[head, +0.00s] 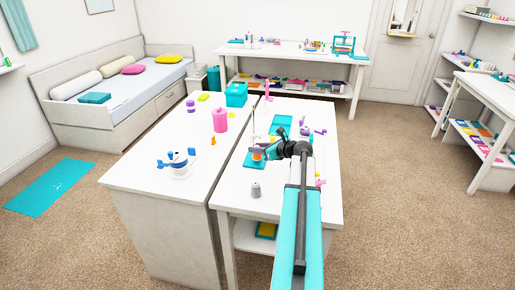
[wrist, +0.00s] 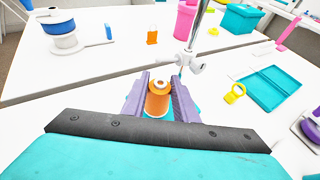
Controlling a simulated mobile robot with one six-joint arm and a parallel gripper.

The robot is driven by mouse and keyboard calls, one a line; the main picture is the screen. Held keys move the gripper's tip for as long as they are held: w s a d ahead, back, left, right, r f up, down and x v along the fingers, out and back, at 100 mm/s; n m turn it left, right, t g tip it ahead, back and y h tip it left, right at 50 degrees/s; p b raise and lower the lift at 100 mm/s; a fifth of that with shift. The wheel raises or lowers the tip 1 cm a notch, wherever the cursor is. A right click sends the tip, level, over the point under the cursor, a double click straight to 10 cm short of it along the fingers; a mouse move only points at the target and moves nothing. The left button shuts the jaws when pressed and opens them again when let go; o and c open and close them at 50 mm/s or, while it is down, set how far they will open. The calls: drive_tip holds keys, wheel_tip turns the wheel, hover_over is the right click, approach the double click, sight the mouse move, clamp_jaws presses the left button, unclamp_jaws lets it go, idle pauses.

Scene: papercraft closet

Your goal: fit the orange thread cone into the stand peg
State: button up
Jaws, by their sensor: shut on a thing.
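The orange thread cone (wrist: 158,100) is between the purple fingers of my gripper (wrist: 155,92) in the wrist view, its pale top facing the camera. In the head view my gripper (head: 259,150) is over the front work table, with a little of the orange cone (head: 257,156) showing. The stand's metal pole (wrist: 196,28) with a white clamp (wrist: 184,63) rises just beyond the fingers. A teal base (head: 251,162) lies under the gripper. The stand peg is hidden, so I cannot tell whether the cone is around it or above it.
A grey cone (head: 256,190) stands nearer on the table. A teal open case (wrist: 273,90) and a yellow ring (wrist: 234,93) lie to the right. A blue spool (wrist: 58,25) on a white holder and a small orange bottle (wrist: 152,36) stand on the adjoining table.

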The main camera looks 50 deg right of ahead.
drive_tip(key=shift+f+b, duration=0.3)
drive_tip(key=shift+f, duration=0.5)
drive_tip(key=o, duration=1.1)
drive_tip(key=shift+s, duration=0.1)
drive_tip(key=b+v, duration=0.1)
drive_tip(key=v, duration=1.2)
drive_tip(key=shift+s+b, duration=0.3)
drive_tip(key=shift+r, duration=0.15)
